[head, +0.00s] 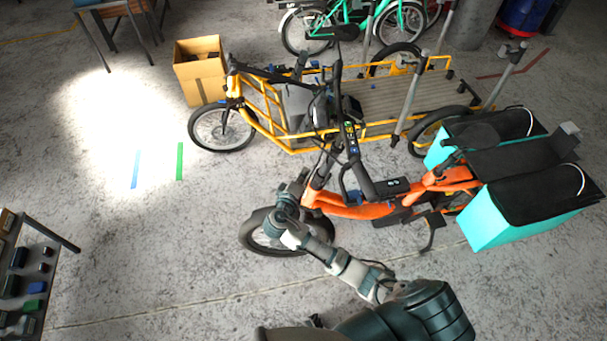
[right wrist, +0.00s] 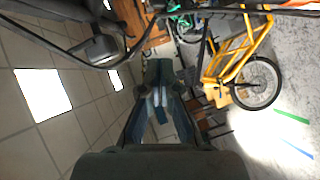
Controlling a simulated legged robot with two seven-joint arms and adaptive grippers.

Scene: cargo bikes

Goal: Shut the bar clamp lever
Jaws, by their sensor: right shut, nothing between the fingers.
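An orange cargo bike (head: 365,210) stands in the middle of the head view, its front wheel (head: 258,244) toward the left. Its dark handlebar (head: 351,145) rises above the frame. My right gripper (head: 301,180) is beside the front of this bike, near the steering column, and partly blends with it. In the right wrist view my right gripper (right wrist: 158,72) is shut and empty. Dark cables and a grey-black part (right wrist: 100,47) show close by at upper left there. I cannot make out the bar clamp lever or its position. My left gripper is not in view.
A yellow cargo bike (head: 288,137) stands close behind the orange one. Teal panniers (head: 480,222) hang at the orange bike's rear. A cardboard box (head: 200,83) stands farther back. A table with small items (head: 20,290) is at lower left.

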